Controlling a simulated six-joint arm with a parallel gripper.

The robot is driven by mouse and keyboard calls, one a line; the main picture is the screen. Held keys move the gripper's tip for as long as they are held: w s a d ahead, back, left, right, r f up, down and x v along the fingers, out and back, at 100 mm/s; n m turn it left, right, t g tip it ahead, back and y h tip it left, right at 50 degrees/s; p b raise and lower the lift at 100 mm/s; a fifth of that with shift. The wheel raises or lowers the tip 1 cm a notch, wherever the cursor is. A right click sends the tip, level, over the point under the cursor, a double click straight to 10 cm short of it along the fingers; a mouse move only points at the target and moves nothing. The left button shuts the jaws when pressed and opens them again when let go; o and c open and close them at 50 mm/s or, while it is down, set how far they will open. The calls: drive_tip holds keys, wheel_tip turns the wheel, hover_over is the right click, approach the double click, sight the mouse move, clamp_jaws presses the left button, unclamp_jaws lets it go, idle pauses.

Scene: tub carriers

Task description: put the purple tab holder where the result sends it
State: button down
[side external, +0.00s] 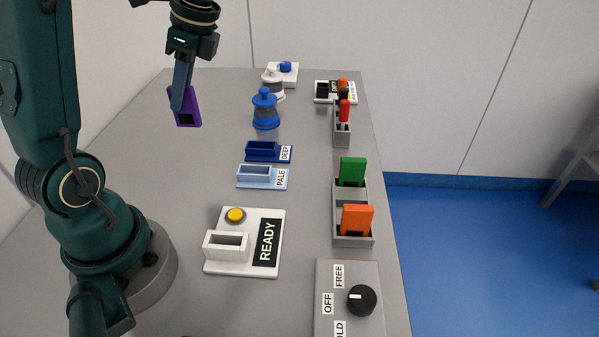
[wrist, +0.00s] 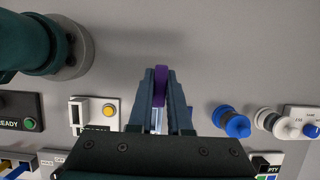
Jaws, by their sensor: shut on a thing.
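The purple tab holder (side external: 190,104), with a dark patch near its lower end, hangs in the air above the left part of the table. My gripper (side external: 178,100) is shut on it. In the wrist view the purple holder (wrist: 161,80) stands between my gripper's fingers (wrist: 160,88). A dark blue tray labelled DEEP (side external: 262,151) and a pale blue tray labelled PALE (side external: 255,174) lie to the right of the holder and nearer the camera. A white station (side external: 215,264) has an empty-looking slot, a yellow button (side external: 235,215) and a black sign reading READY (side external: 266,243).
A grey rack (side external: 353,241) holds a green tab (side external: 352,171) and an orange tab (side external: 357,219). A dial box (side external: 347,275) with OFF and FREE labels stands in front. The table's left part is clear.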

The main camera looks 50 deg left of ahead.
drive_tip(key=shift+w+d+f, duration=1.2)
drive_tip(key=shift+d+f, duration=0.25)
drive_tip(key=shift+f, duration=0.4)
drive_tip(key=shift+w+d+f, duration=1.25)
drive_tip(key=shift+d+f, duration=0.15)
drive_tip(key=shift+f, duration=0.4)
drive_tip(key=shift+w+d+f, duration=1.2)
drive_tip(key=shift+d+f, duration=0.25)
drive_tip(key=shift+f, duration=0.4)
drive_tip(key=shift+f, duration=0.1)
drive_tip(key=c, duration=0.8)
unclamp_jaws()
drive_tip(key=shift+c, duration=0.2)
